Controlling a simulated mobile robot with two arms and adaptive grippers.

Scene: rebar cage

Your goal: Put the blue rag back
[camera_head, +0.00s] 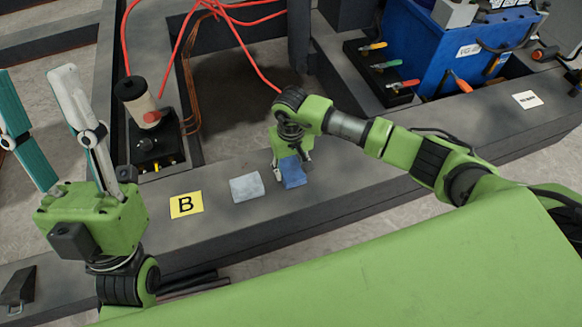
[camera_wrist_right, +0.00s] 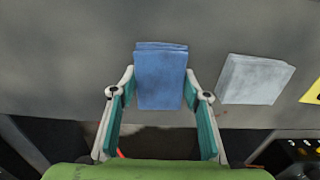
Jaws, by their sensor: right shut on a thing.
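The blue rag (camera_head: 293,174) is a folded block at the grey ledge, right of a folded light grey rag (camera_head: 246,187). My right gripper (camera_head: 291,158) points down over it and is shut on it. In the right wrist view, the blue rag (camera_wrist_right: 160,78) sits between the two fingertips of my right gripper (camera_wrist_right: 160,88), with the grey rag (camera_wrist_right: 255,79) beside it, apart. I cannot tell whether the blue rag touches the ledge. My left gripper (camera_head: 52,108) is raised at the left, fingers spread and empty.
A yellow "B" card (camera_head: 186,204) lies left of the grey rag. A cylinder (camera_head: 136,101) stands on a black base behind it, near red cables. A blue crate (camera_head: 450,55) and a black tool tray (camera_head: 378,72) stand at the back right.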

